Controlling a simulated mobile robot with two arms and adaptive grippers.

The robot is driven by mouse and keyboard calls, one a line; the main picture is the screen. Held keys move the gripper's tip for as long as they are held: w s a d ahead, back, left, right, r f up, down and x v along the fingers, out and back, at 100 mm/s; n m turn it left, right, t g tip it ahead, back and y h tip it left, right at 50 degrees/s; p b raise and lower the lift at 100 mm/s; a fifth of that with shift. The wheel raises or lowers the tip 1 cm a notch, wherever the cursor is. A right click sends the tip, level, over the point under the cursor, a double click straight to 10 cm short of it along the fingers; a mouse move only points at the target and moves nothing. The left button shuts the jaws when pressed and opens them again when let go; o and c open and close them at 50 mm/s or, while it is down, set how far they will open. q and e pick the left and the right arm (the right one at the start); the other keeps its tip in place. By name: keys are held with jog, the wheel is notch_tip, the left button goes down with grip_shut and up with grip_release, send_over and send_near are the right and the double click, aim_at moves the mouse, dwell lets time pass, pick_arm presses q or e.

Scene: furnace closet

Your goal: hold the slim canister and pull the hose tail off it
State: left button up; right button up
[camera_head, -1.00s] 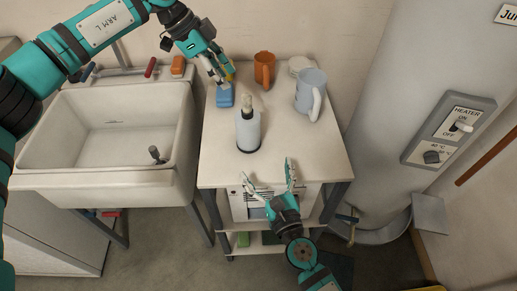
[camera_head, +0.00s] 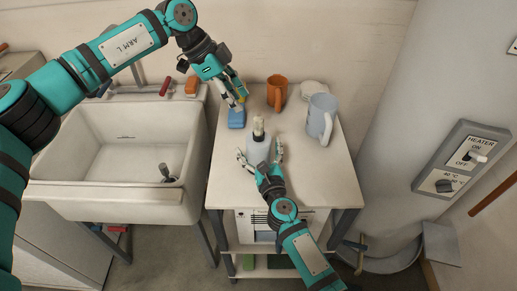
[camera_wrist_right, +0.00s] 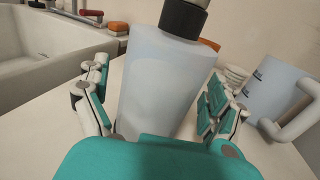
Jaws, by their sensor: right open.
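The slim canister (camera_head: 258,150) is a pale, upright bottle on the small table, with a black collar (camera_wrist_right: 184,18) and a light tip (camera_head: 258,126) on top. I cannot make out a separate hose tail; the top is cut off in the right wrist view. My right gripper (camera_head: 260,153) is open, with its fingers on either side of the canister body (camera_wrist_right: 165,82); a gap shows at the right finger. My left gripper (camera_head: 239,99) is behind the canister, just above a blue block (camera_head: 236,118) and beside something yellow. Its fingertips are too small to judge.
An orange mug (camera_head: 277,92), a pale blue mug (camera_head: 321,117) and a white stack (camera_head: 313,89) stand at the back and right of the table (camera_head: 315,175). A sink (camera_head: 85,200) is at left, a grey heater tank (camera_head: 405,90) at right. The table's front right is clear.

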jog(key=shift+c, duration=0.4)
jog(key=c, duration=1.6)
jog(key=o, duration=0.9)
jog(key=shift+c, duration=0.2)
jog(key=c, duration=0.6)
